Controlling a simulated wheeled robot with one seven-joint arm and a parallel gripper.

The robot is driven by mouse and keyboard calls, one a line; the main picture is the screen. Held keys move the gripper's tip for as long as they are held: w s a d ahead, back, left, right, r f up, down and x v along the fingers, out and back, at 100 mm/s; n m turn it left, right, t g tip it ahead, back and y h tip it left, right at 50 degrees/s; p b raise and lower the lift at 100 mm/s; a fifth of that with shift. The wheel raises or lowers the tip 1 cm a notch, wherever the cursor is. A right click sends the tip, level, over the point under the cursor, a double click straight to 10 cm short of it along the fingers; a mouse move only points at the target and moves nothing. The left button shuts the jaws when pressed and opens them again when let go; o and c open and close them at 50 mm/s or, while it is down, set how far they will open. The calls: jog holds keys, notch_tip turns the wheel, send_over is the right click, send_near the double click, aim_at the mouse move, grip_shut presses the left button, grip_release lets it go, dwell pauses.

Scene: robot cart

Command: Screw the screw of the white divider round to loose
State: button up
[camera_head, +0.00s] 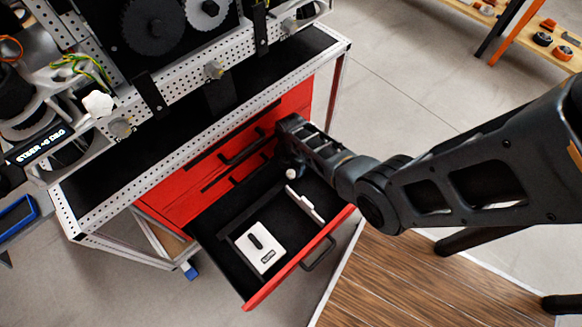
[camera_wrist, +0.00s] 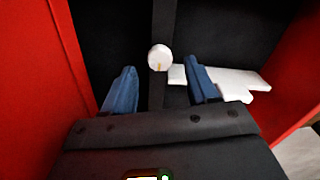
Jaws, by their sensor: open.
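The white divider (camera_head: 305,203) lies in the open red drawer, near its right side. It also shows in the wrist view (camera_wrist: 232,80), to the right of the knob. The divider's screw appears to be the round white knob (camera_wrist: 159,57), seen in the head view (camera_head: 291,174) just below my arm's end. My gripper (camera_wrist: 162,72) is open, with its two blue fingers on either side of the knob's line and the knob slightly beyond the gap. I cannot tell whether the fingers touch it. In the head view the fingertips are mostly hidden.
The open drawer (camera_head: 310,270) has black compartments and red walls close on both sides in the wrist view. The cart (camera_head: 200,150) with machinery stands behind. A wooden floor section (camera_head: 400,285) is at the front right.

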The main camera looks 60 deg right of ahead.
aim_at(291, 173)
jog(key=shift+r+p, duration=0.65)
jog(key=shift+r, duration=1.5)
